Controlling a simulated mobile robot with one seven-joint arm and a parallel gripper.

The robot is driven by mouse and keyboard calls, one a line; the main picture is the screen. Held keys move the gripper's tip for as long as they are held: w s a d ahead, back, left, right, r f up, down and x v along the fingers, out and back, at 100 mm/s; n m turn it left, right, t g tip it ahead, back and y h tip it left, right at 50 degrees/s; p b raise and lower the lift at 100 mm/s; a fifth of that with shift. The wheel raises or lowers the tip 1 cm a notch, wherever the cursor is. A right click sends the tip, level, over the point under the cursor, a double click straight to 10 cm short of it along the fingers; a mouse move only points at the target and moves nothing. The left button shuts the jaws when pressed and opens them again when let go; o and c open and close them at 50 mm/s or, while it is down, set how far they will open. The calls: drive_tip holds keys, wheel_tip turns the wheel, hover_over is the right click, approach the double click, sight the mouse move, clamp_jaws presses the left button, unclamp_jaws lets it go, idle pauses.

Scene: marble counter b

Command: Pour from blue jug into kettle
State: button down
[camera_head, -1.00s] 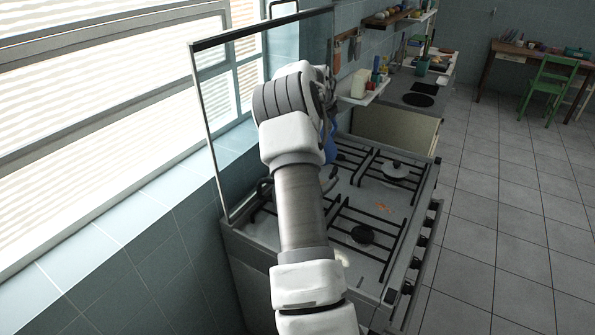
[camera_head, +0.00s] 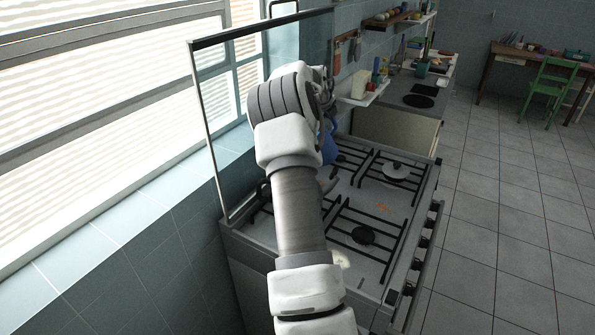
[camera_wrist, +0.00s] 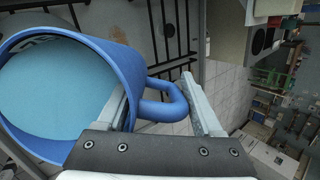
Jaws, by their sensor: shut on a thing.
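The blue jug (camera_wrist: 105,55) fills the left of the wrist view, its wide mouth facing the camera and a lighter blue inside showing. My gripper (camera_wrist: 155,84) is shut on the jug's handle, with a finger on either side of the loop. In the head view a piece of the blue jug (camera_head: 329,142) shows beside my arm, above the stove; my gripper is hidden there. I cannot make out the kettle for certain; my arm covers part of the stove.
The white stove (camera_head: 372,205) has black grates and burners, with knobs along its right edge. An upright glass panel (camera_head: 222,130) stands on the window side. A shelf (camera_head: 362,92) and counter lie beyond. Open tiled floor (camera_head: 490,220) is at right.

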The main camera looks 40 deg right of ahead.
drive_tip(key=shift+a+r+h+b, duration=0.25)
drive_tip(key=shift+h+b, duration=0.4)
drive_tip(key=shift+b, duration=1.2)
drive_tip(key=shift+a+r+h+b, duration=0.15)
drive_tip(key=shift+h+b, duration=0.5)
drive_tip(key=shift+b, duration=1.15)
idle(4.3)
